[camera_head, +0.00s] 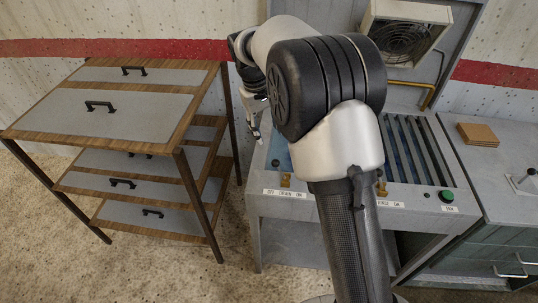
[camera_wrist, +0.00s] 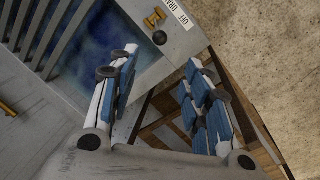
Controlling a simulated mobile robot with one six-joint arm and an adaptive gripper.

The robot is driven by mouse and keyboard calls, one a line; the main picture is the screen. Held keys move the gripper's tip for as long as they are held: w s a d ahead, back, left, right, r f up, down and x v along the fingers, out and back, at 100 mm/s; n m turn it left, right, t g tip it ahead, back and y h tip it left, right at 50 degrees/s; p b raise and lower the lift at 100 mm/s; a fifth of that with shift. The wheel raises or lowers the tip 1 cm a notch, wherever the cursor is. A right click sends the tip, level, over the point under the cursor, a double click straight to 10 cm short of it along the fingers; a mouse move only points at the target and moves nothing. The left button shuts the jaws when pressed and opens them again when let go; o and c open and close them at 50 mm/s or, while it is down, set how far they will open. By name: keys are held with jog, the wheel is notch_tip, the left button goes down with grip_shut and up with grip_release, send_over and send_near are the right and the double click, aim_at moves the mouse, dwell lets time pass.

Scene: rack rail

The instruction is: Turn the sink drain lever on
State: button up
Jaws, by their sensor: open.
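The drain lever (camera_head: 285,181) is a small brass piece on the front edge of the grey sink unit, above a white label (camera_head: 285,193) reading OFF, DRAIN, ON. In the wrist view the brass lever (camera_wrist: 155,18) is at the top, beside the label (camera_wrist: 179,13) and a round black knob (camera_wrist: 160,38). I cannot tell which way the lever is set. My gripper (camera_head: 256,122) is above the unit's left side, behind the lever and apart from it. In the wrist view my gripper (camera_wrist: 163,60) is open and empty, its fingers pointing towards the lever side.
A second brass lever (camera_head: 381,188) and a green button (camera_head: 446,196) sit further right on the front panel. A wooden drawer rack (camera_head: 196,140) stands close at left. A fan box (camera_head: 405,32) hangs behind. My arm hides the unit's middle.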

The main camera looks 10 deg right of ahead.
aim_at(275, 160)
jog(key=d+f+b, duration=0.1)
jog(key=f, duration=0.4)
jog(key=d+f+b, duration=0.1)
jog(key=f, duration=0.5)
jog(key=d+f+b, duration=0.1)
jog(key=f+b, duration=0.1)
jog(key=f, duration=0.3)
jog(key=shift+w+f, duration=0.25)
jog(key=shift+w, duration=0.05)
grip_shut()
